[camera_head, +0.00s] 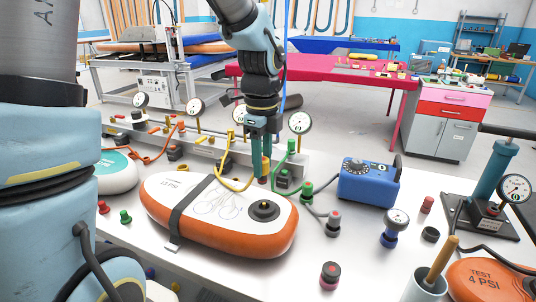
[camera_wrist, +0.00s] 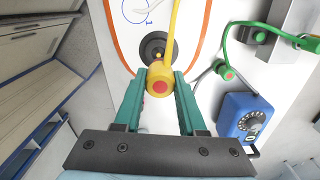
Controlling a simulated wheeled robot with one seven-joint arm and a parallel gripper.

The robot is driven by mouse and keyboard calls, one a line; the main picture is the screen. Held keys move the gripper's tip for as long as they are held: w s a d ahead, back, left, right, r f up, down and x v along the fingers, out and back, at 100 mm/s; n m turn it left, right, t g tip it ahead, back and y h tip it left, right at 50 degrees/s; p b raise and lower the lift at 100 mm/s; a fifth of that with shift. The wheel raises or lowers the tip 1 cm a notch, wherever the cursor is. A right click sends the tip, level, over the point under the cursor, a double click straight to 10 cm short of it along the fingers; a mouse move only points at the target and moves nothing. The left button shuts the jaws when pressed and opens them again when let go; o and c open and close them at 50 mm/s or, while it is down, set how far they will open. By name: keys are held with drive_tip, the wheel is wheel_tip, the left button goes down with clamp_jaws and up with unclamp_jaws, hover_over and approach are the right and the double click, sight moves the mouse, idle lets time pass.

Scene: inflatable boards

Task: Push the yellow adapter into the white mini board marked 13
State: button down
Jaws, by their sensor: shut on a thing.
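The white mini board (camera_head: 165,187) with orange sides lies on the white table, and its small marking looks like 13 PSI. A dark strap crosses it. Its round black valve (camera_head: 264,210) faces up near the right end; the valve also shows in the wrist view (camera_wrist: 156,44). My gripper (camera_head: 261,170) is shut on the yellow adapter (camera_wrist: 159,80), with a teal finger on each side. A yellow hose runs from the adapter. In the head view the adapter is above and behind the valve, apart from it. The adapter's lower end is partly hidden by the fingers.
A blue box with a dial (camera_head: 368,181) stands right of the board. Green (camera_head: 306,190), grey and blue fittings stand nearby. A row of gauges and hoses runs behind. An orange board (camera_head: 490,281) and a cup (camera_head: 426,286) are at the front right.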

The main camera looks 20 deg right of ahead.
drive_tip(key=shift+s+d, duration=0.1)
drive_tip(key=shift+s, duration=0.2)
drive_tip(key=shift+r, duration=0.1)
drive_tip(key=shift+p, duration=0.35)
drive_tip(key=b, duration=0.4)
hover_over(265, 203)
drive_tip(key=shift+f, duration=3)
drive_tip(key=shift+p, duration=1.05)
drive_tip(key=shift+f+b, duration=0.9)
drive_tip(key=shift+f, duration=0.5)
drive_tip(key=shift+c, duration=2)
unclamp_jaws()
drive_tip(key=shift+r, duration=0.15)
